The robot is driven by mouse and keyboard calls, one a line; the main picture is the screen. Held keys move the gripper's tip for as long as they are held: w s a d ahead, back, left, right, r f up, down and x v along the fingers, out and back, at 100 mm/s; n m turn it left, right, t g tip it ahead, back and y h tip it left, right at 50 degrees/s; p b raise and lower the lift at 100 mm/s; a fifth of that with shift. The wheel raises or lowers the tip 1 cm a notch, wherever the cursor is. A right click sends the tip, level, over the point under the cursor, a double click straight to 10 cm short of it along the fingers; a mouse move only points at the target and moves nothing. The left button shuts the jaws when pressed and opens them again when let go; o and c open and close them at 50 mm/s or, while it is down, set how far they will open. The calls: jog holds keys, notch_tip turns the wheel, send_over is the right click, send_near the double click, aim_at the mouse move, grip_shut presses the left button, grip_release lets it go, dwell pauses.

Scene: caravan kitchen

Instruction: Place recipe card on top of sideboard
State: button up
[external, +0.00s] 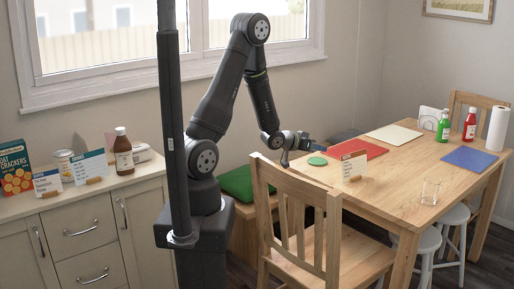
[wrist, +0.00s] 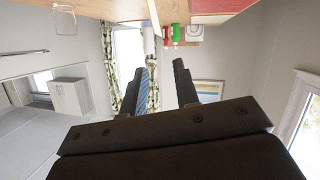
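A recipe card (external: 354,164) stands upright in a small wooden holder on the near part of the dining table. The cream-topped sideboard (external: 115,186) is at the left, under the window. Two similar cards stand on it, a smaller one (external: 47,182) and a larger one (external: 91,166). My gripper (external: 322,145) is over the table's far left edge, behind and left of the recipe card and apart from it. In the wrist view, which looks upside down, its fingers (wrist: 165,70) are spread with nothing between them.
The sideboard also holds a cracker box (external: 14,168), a tin (external: 64,163) and a brown bottle (external: 123,152). A glass (external: 430,191), green bottle (external: 444,127), red bottle (external: 470,125) and paper roll (external: 497,128) stand on the table. A wooden chair (external: 300,225) blocks its near left side.

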aim_at(349, 156)
jog(key=d+f+t+h, duration=0.3)
jog(key=d+f, duration=0.1)
jog(key=f, duration=0.3)
jog(key=shift+n, duration=0.4)
jog(key=x, duration=1.2)
jog(key=shift+w+f, duration=0.25)
jog(key=shift+w, duration=0.1)
grip_shut()
